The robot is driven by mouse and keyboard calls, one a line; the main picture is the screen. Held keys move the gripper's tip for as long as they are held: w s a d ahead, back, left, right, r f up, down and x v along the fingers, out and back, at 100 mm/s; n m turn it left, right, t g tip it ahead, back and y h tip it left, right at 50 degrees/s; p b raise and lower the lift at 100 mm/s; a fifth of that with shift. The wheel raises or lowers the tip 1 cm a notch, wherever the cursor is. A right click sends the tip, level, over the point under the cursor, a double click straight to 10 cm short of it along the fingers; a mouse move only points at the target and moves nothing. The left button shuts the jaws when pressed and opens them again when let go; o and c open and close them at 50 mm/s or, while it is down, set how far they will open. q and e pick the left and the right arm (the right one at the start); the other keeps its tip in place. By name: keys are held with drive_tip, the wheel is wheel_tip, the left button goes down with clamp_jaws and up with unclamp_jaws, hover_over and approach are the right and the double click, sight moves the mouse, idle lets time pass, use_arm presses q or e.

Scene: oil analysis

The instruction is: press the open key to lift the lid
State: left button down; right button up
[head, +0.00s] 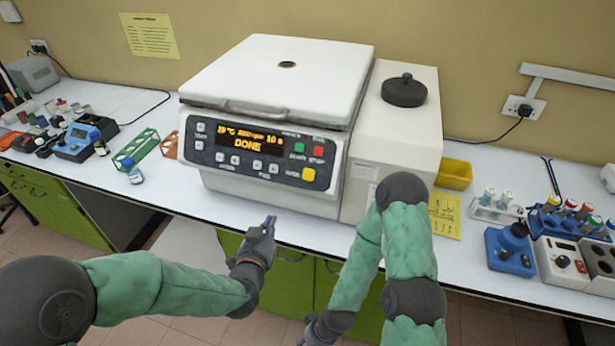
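The white centrifuge (265,130) stands on the bench with its lid (285,75) down. Its amber display (248,138) reads DONE. On the dark front panel a yellow key (308,174) sits at the lower right, with a small label beside it that I cannot read surely; it looks like the open key. My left gripper (268,226) is in front of the bench edge, below and left of the yellow key and apart from it. Its fingers look closed together and empty. My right gripper (308,331) is low at the bottom edge, small and partly hidden; its fingers are unclear.
A green start key (299,148) and a red stop key (318,151) lie just above the yellow key. A green rack (135,148) and a small bottle (132,172) stand to the left. A yellow tray (454,174) and tube racks stand to the right. The bench front is clear.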

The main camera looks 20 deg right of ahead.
sight(308, 175)
use_arm(q)
drive_tip(key=s+d+r+m+t+h, duration=0.1)
drive_tip(key=s+d+r+m+t, duration=0.1)
drive_tip(key=r, duration=0.6)
drive_tip(key=s+d+r+m+t+h, duration=0.2)
drive_tip(key=d+r, duration=0.1)
drive_tip(key=r, duration=0.4)
drive_tip(key=shift+d+r+b, duration=0.4)
drive_tip(key=shift+b, duration=0.05)
drive_tip(key=w+d+f+b, duration=0.4)
drive_tip(key=w, duration=0.2)
drive_tip(key=shift+f, duration=0.4)
drive_tip(key=shift+d, duration=0.1)
idle(0.4)
drive_tip(key=shift+w+d+f+b, duration=0.2)
drive_tip(key=shift+w+f+b, duration=0.1)
drive_tip(key=shift+b, duration=0.15)
